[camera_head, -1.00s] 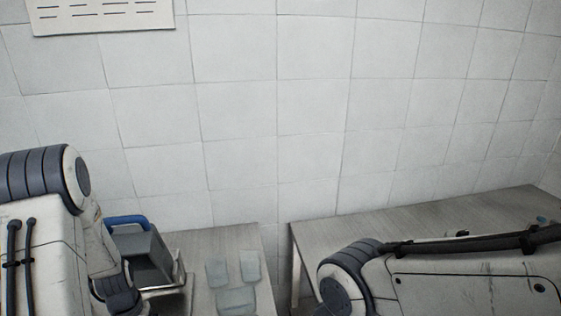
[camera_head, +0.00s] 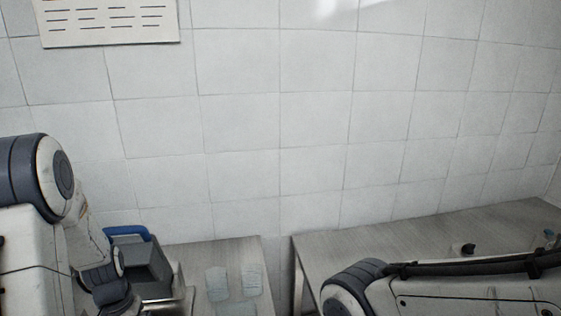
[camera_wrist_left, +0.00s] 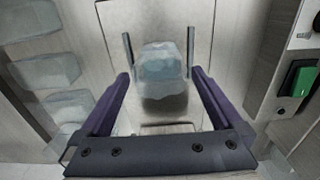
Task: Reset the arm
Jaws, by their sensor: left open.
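My left arm comes in from the left in the head view, and its gripper is out of sight there. In the left wrist view my left gripper (camera_wrist_left: 160,98) is open, with its two purple fingers spread apart. A translucent pale container (camera_wrist_left: 162,76) shows beyond and between the fingers, on a light metal surface (camera_wrist_left: 120,20). I cannot tell how far it is from the fingertips; nothing is gripped. My right arm shows at the lower right of the head view, with its gripper out of frame.
Several clear containers (camera_head: 251,279) stand on the left table (camera_head: 200,257); a row shows in the left wrist view (camera_wrist_left: 50,71). A grey box with a blue handle (camera_head: 127,233) is by my left arm. A gap separates the right table (camera_head: 400,232). A green switch (camera_wrist_left: 301,78) is at right.

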